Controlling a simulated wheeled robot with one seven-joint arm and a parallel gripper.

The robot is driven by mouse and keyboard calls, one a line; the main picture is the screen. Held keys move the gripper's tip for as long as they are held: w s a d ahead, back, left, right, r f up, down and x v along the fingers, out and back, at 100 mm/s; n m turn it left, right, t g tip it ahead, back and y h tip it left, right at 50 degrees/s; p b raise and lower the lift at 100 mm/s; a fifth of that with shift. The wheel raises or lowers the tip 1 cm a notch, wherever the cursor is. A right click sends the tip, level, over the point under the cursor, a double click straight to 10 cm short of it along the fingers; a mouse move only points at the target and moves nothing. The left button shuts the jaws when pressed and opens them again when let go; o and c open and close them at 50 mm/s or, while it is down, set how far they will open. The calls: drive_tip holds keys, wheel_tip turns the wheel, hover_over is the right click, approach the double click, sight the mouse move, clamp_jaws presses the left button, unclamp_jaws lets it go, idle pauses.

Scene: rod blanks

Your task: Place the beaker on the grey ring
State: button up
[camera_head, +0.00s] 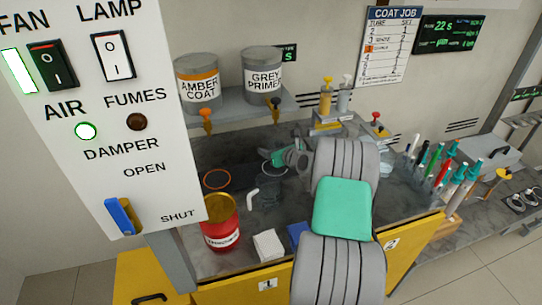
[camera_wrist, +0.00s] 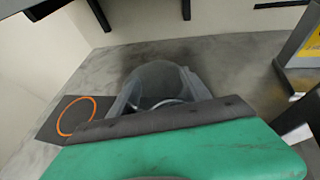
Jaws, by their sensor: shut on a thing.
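My gripper (camera_head: 284,156) reaches over the bench below the grey primer can. In the wrist view its jaws (camera_wrist: 160,98) are shut on the beaker (camera_wrist: 160,78), a clear grey, round vessel. A pale curved line shows through or below the beaker; I cannot tell whether it is its rim or the grey ring. The gap between the beaker's base and the bench cannot be judged.
An orange ring (camera_head: 217,180) on a dark mat lies left of the gripper, also in the wrist view (camera_wrist: 76,116). A red can (camera_head: 221,234) and white block (camera_head: 268,245) stand in front. Taps hang from the amber (camera_head: 199,88) and grey (camera_head: 263,83) cans above.

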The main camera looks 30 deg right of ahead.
drive_tip(key=shift+w+d+f, duration=0.1)
drive_tip(key=shift+w+f, duration=0.15)
drive_tip(key=shift+f, duration=0.05)
drive_tip(key=shift+w+f, duration=0.2)
drive_tip(key=shift+f, duration=1.55)
drive_tip(key=shift+f, duration=0.2)
drive_tip(key=o, duration=1.3)
drive_tip(key=shift+r, duration=0.1)
